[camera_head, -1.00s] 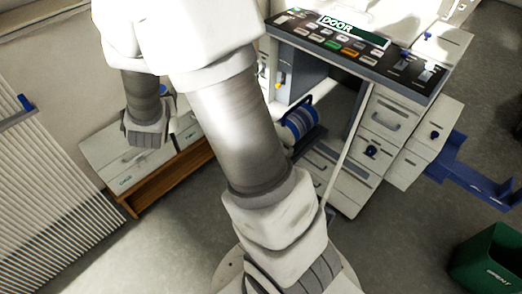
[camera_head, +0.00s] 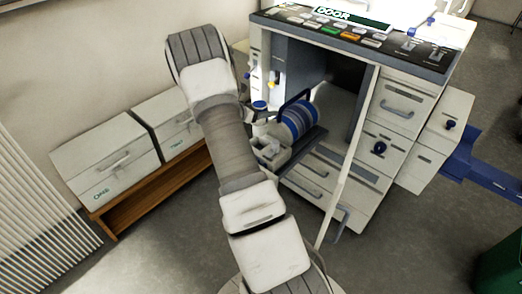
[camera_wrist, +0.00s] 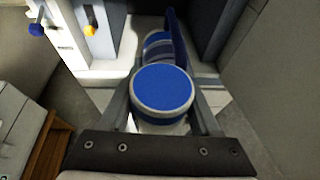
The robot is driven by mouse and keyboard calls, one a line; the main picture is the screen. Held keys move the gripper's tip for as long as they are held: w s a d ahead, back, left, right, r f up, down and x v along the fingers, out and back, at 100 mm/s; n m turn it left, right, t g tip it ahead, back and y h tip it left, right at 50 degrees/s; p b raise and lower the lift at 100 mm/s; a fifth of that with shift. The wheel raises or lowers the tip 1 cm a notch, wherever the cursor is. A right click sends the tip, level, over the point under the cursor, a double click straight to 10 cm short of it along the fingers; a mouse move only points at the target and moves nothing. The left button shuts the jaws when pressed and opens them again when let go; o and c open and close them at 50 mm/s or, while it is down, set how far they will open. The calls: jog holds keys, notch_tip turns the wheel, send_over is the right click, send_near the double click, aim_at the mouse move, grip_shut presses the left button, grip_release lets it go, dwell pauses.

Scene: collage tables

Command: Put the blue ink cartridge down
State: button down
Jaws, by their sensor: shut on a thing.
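The blue ink cartridge (camera_wrist: 162,88), a pale cylinder with a round blue top, is between the two fingers of my gripper (camera_wrist: 163,100) in the wrist view. My gripper is shut on it, and its lower part is partly hidden by the fingers. In the head view a small blue top (camera_head: 260,105) shows just left of the striped drum, beside my gripper (camera_head: 266,122). The cartridge is held in front of the open bay of the large machine (camera_head: 340,75). I cannot tell whether it touches anything below.
A blue-striped drum (camera_head: 299,118) with a dark blue handle sits in the bay, right behind the cartridge in the wrist view (camera_wrist: 158,47). Blue (camera_wrist: 37,29) and yellow (camera_wrist: 90,30) knobs are to the left. Drawer boxes (camera_head: 105,155) stand on a wooden shelf (camera_head: 150,195) further left.

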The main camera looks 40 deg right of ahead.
aim_at(264, 131)
notch_tip(264, 131, down, 9)
jog(key=b, duration=0.3)
jog(key=shift+f, duration=0.2)
jog(key=shift+f, duration=0.2)
jog(key=shift+c, duration=0.5)
grip_release()
